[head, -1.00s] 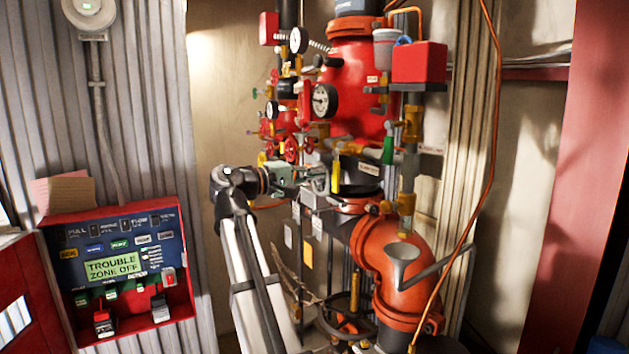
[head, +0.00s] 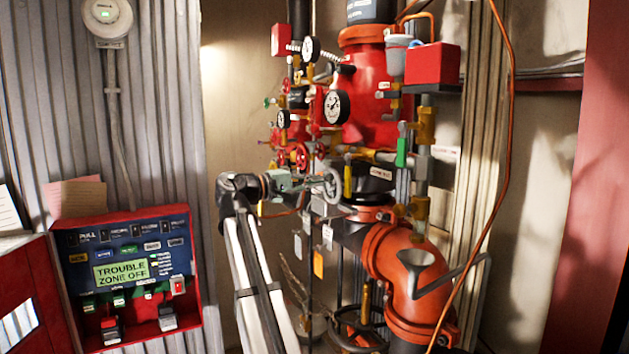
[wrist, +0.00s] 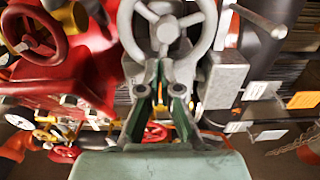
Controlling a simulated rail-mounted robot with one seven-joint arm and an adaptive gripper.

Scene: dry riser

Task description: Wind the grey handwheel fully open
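The grey handwheel (head: 332,187) is on the pipework left of the big orange elbow pipe. In the wrist view the spoked handwheel (wrist: 168,29) fills the top middle, its upper rim cut off by the frame. My gripper (head: 313,184) reaches it from the left in the head view. In the wrist view the fingers of my gripper (wrist: 163,68) are at the lower rim, in front of the green palm. They overlap the rim there; I cannot tell whether they grip it or only touch it.
Red handwheels (wrist: 35,33) lie close on the left in the wrist view. Gauges (head: 336,107) and red valves crowd above my gripper. The orange elbow pipe (head: 402,275) with a grey funnel stands right. Hanging tags (head: 318,264) are below. A red alarm panel (head: 135,270) is at left.

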